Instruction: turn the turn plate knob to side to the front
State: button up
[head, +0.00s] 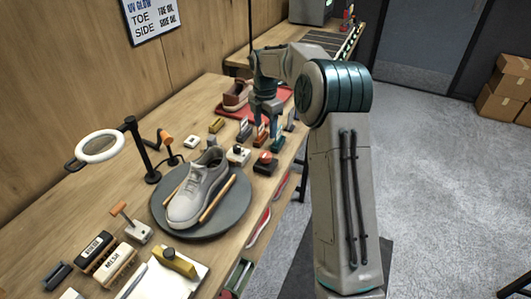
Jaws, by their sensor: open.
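The turn plate (233,212) is a dark grey round disc on the wooden table. A light grey sneaker (197,190) rests on it between two tan rods, its toe toward the lower left. Small blocks stand close by: one with a red knob (265,158), a white one with a dark top (238,154), and a white one with an orange lever (121,209). I cannot tell which of these is the turn plate knob. My gripper (263,119) points down over the far part of the table, beyond these blocks, and is open. Its fingertips are small and partly blend with items behind.
A ring lamp (99,147) on a black stand is left of the plate. Brushes (111,266) lie in front. A red mat (280,100) with a brown shoe (236,95) is at the back. Several small bottles and blocks crowd the space near my gripper. Open floor lies right.

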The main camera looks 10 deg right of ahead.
aim_at(265, 154)
notch_tip(265, 154, down, 12)
jog(key=shift+r+p, duration=0.1)
jog(key=shift+p, duration=0.7)
jog(key=c, duration=1)
